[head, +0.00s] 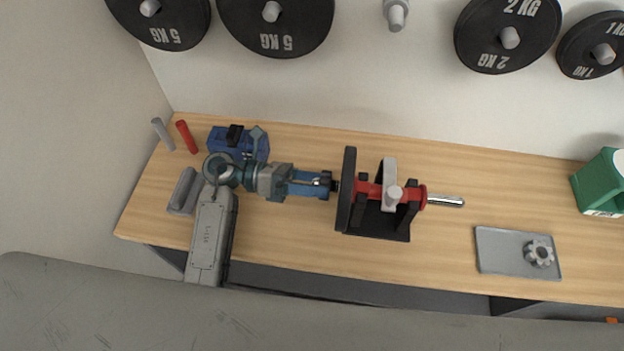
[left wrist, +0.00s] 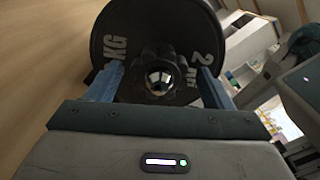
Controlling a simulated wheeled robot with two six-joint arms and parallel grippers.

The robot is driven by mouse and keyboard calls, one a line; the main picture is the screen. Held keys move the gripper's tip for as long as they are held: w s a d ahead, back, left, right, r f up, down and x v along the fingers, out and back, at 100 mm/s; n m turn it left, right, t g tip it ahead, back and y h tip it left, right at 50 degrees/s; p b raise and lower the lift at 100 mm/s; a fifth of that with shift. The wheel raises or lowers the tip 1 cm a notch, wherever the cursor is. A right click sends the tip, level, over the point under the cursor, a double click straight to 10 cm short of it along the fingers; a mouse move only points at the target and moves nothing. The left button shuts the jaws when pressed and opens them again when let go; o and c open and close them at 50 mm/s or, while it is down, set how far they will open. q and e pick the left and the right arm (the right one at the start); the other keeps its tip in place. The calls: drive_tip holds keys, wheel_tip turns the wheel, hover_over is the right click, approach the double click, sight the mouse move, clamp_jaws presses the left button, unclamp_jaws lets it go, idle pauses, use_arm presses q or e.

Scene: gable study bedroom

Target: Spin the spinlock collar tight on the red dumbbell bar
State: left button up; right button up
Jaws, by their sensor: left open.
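The red dumbbell bar (head: 368,189) lies level in a black cradle (head: 380,222), its bare chrome end (head: 446,201) to the right. A black weight plate (head: 346,190) is on its left side; in the left wrist view the plate (left wrist: 112,28) reads 2 KG. A dark lobed spinlock collar (left wrist: 150,62) sits in front of the plate, around the shiny bar end (left wrist: 160,78). My left gripper (head: 327,184) is open at the bar's left end, its fingers on either side of the collar. Contact cannot be told. My right gripper is not in view.
A grey clamp (head: 390,172) stands over the bar. A grey tray (head: 495,252) at right holds a grey star collar (head: 539,253). A blue box (head: 226,142), red and grey cylinders are at left; a green box (head: 601,184) is far right. Plates hang on the wall.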

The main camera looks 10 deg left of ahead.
use_arm(q)
drive_tip(key=n, duration=0.4)
drive_tip(key=shift+c, duration=0.4)
drive_tip(key=c, duration=0.8)
drive_tip(key=m, duration=0.6)
drive_tip(key=shift+d, duration=0.2)
drive_tip(key=m, duration=0.7)
drive_tip(key=shift+d, duration=0.15)
drive_tip(key=m, duration=0.6)
drive_tip(key=shift+d, duration=0.15)
drive_tip(key=m, duration=0.7)
drive_tip(key=shift+d, duration=0.15)
